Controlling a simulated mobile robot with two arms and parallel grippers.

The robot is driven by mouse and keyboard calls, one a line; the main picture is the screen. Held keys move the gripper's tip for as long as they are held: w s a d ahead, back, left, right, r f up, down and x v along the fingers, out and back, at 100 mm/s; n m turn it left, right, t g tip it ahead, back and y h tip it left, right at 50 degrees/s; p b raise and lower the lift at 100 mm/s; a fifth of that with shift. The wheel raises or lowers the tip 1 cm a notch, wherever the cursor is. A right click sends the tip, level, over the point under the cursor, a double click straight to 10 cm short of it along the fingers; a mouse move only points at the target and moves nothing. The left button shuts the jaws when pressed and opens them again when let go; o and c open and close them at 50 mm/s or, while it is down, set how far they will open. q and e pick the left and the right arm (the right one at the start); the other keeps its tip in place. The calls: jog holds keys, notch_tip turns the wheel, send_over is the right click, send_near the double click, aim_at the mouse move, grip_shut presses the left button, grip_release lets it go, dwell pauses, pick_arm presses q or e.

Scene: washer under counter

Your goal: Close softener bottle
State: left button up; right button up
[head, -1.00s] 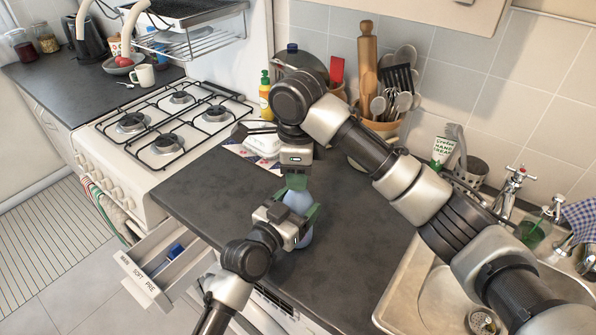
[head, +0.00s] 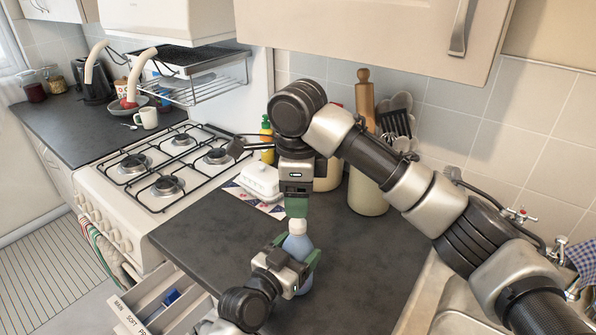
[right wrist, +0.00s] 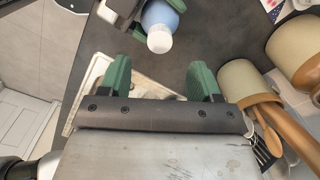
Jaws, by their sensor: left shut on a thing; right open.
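The softener bottle (head: 298,243) is light blue with a white cap (head: 297,227) seated on its top. It stands roughly upright on the dark counter. My left gripper (head: 295,252) is shut around the bottle's body, hiding part of it. My right gripper (head: 297,212) points down just above the cap. In the right wrist view its green fingers (right wrist: 159,78) are spread with nothing between them. There the bottle (right wrist: 160,14) and its white cap (right wrist: 160,40) show beyond the fingers at the top.
A white butter dish (head: 262,182) and a pot of utensils (head: 368,192) stand at the back of the counter. The gas stove (head: 170,165) is on the left. The open detergent drawer (head: 145,300) is at lower left, with a blue piece inside.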

notch_tip(320, 180, up, 6)
jog(key=shift+f, duration=0.1)
pick_arm(q)
jog(key=o, duration=1.8)
jog(key=b+v, duration=0.2)
jog(key=v, duration=0.8)
jog(key=shift+s+a, duration=0.25)
jog(key=shift+s, duration=0.05)
pick_arm(e)
jog(key=shift+f, duration=1.05)
